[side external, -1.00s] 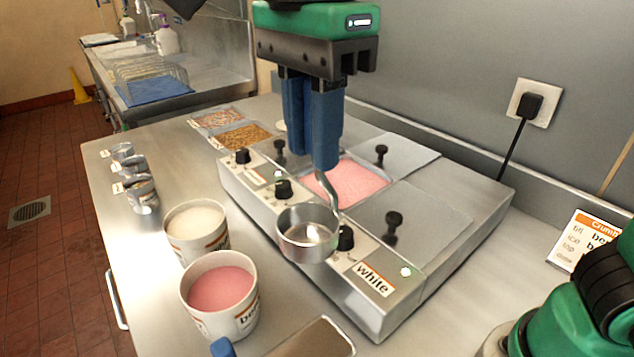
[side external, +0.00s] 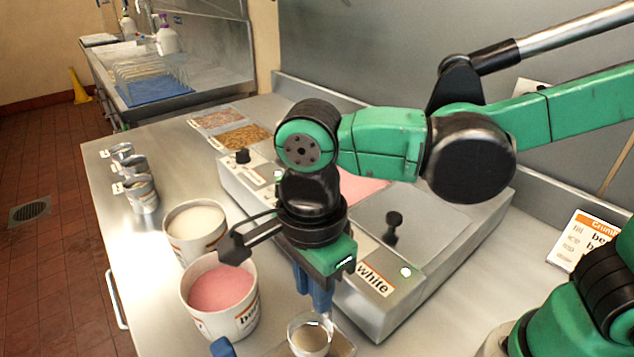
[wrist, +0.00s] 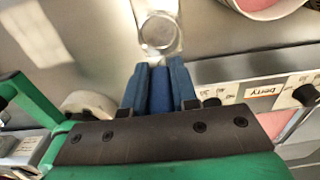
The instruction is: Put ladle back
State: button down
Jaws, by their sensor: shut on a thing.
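My gripper (side external: 318,302) points down near the front edge of the counter and is shut on the ladle (side external: 308,338). The ladle is a small metal cup with a handle; the handle is mostly hidden by the blue fingers. The cup hangs over or in a flat tray (side external: 344,343) at the bottom edge of the picture; I cannot tell whether it touches. In the wrist view the ladle's round cup (wrist: 160,33) sits just beyond the fingertips (wrist: 160,66).
A white tub (side external: 196,226) and a pink tub (side external: 222,288) stand left of the gripper. The warmer unit with knobs and a "white" label (side external: 376,281) is behind and right. Small metal cups (side external: 142,192) stand at the left counter edge. A blue-handled thing (side external: 222,347) is close by.

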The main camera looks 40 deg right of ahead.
aim_at(314, 337)
jog(key=shift+f, duration=1.55)
jog(key=shift+f, duration=0.15)
jog(key=c, duration=0.7)
grip_release()
